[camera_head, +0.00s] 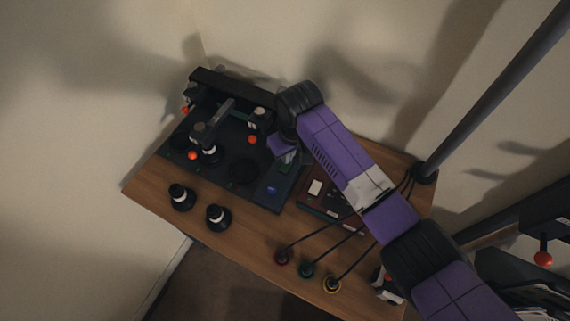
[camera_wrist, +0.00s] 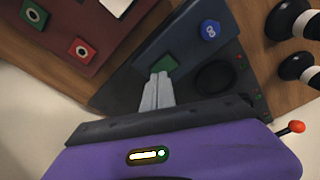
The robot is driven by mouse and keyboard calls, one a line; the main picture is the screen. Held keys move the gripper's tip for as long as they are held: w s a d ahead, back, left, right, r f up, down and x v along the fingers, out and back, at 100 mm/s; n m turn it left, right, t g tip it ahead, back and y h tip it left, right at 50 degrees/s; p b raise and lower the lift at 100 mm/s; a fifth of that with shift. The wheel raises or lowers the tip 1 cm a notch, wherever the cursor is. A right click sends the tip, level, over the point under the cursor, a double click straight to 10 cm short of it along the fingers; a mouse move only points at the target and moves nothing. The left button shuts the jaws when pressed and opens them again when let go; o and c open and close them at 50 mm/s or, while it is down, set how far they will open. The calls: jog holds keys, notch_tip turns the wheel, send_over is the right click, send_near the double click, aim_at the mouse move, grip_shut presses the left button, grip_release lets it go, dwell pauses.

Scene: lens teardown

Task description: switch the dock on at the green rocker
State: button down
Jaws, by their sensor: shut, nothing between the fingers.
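The dock (camera_head: 218,170) is a dark panel on the wooden table, with a raised black bar along its back edge. The green rocker (camera_wrist: 166,64) sits on the blue-grey part of the dock in the wrist view, and a small part of it shows beside my gripper in the head view (camera_head: 284,168). My gripper (camera_wrist: 159,76) is shut and empty. Its fingertips overlap the near edge of the rocker in the wrist view; I cannot tell whether they touch it. A blue button (camera_wrist: 210,30) sits on the same panel, right of the rocker.
A dark red box (camera_wrist: 83,48) with several buttons stands beside the dock. Two black-and-white lens parts (camera_head: 181,197) (camera_head: 218,217) stand on the table in front. Several levers with orange knobs rise from the dock. Cables run to coloured plugs (camera_head: 306,269) near the table's front edge.

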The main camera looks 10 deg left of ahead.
jog(key=shift+f, duration=0.45)
notch_tip(320, 180, up, 5)
jog(key=p, duration=0.4)
jog(key=shift+r, duration=0.1)
jog(key=shift+r+p, duration=0.55)
jog(key=shift+r, duration=0.4)
